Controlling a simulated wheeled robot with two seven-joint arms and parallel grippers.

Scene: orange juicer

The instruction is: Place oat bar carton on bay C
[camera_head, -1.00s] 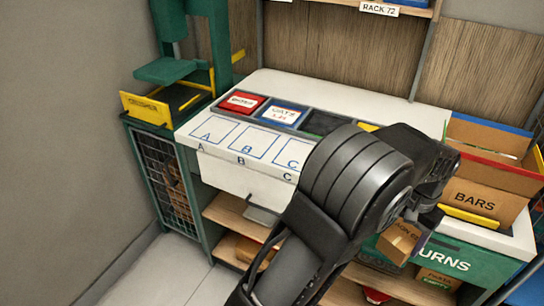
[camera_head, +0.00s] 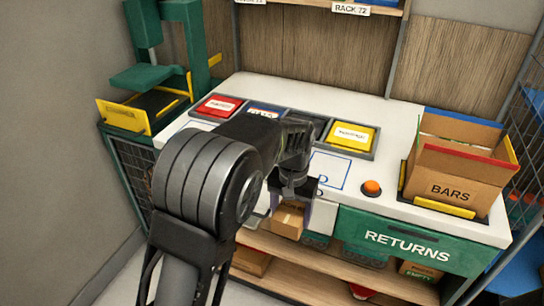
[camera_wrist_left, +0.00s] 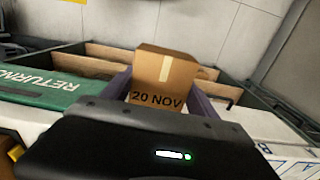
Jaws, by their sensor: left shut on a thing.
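The oat bar carton, a small brown box (camera_head: 288,219), is held between the fingers of my left gripper (camera_head: 294,190), at the counter's front edge. In the left wrist view the carton (camera_wrist_left: 165,74) sits upright between the two fingers, with "20 NOV" on the near face and a pale tape strip on top. Bay C is hidden behind my left arm in the head view. One blue-outlined bay (camera_head: 330,171), apparently marked D, shows just right of the gripper. My right gripper is not in view.
On the white counter (camera_head: 393,135) stand a red bin (camera_head: 218,106), a yellow bin (camera_head: 351,136), an orange button (camera_head: 371,188) and an open BARS box (camera_head: 459,170). A green RETURNS panel (camera_head: 408,243) is at the front. Wooden shelves lie below.

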